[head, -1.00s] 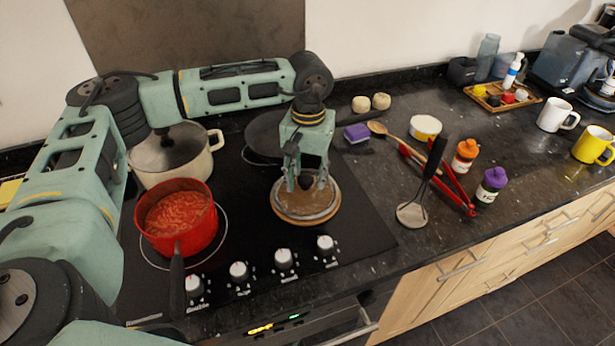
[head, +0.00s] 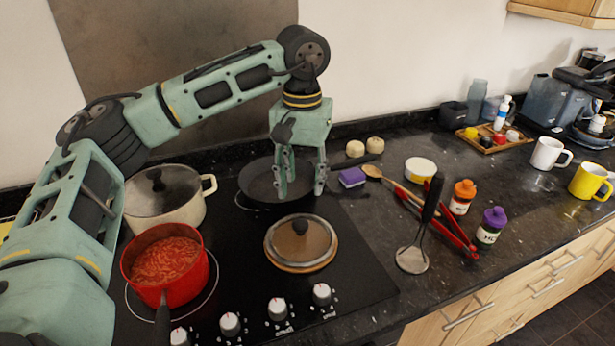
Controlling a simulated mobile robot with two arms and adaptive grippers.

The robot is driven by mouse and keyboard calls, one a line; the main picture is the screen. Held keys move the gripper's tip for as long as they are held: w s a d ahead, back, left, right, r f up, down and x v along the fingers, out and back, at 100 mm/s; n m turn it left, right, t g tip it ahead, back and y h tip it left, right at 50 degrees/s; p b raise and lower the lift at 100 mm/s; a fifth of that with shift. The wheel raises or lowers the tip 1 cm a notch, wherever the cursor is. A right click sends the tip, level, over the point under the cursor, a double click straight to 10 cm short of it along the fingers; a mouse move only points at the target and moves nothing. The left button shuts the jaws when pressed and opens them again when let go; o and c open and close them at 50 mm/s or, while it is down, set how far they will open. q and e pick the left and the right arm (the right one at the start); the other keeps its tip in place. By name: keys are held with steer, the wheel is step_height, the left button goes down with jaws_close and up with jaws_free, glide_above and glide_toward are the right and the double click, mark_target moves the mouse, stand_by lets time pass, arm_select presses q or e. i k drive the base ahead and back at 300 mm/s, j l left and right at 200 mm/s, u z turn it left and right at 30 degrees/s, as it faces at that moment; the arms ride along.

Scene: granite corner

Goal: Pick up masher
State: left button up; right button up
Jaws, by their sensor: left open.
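The masher (head: 412,259) has a black handle and a round metal head. It lies on the dark granite counter right of the hob, in the middle right of the head view. Its handle points up and away, close to red-handled tongs (head: 455,232). My left gripper (head: 301,192) is open and empty, fingers pointing down. It is in the air above the back of the hob, in front of the frying pan, to the left of and apart from the masher. My right gripper is not in view.
A glass lid (head: 301,243) lies on the hob. A red pot (head: 165,264), a lidded cream pot (head: 166,200) and a black frying pan (head: 262,183) stand around it. An orange-capped bottle (head: 462,197) and a purple-capped bottle (head: 490,228) stand right of the masher.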

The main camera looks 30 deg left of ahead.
mark_target(413, 260)
steer(key=k+l, duration=0.5)
steer(key=k, duration=0.2)
steer(key=k+l, duration=0.5)
steer(key=k, duration=0.15)
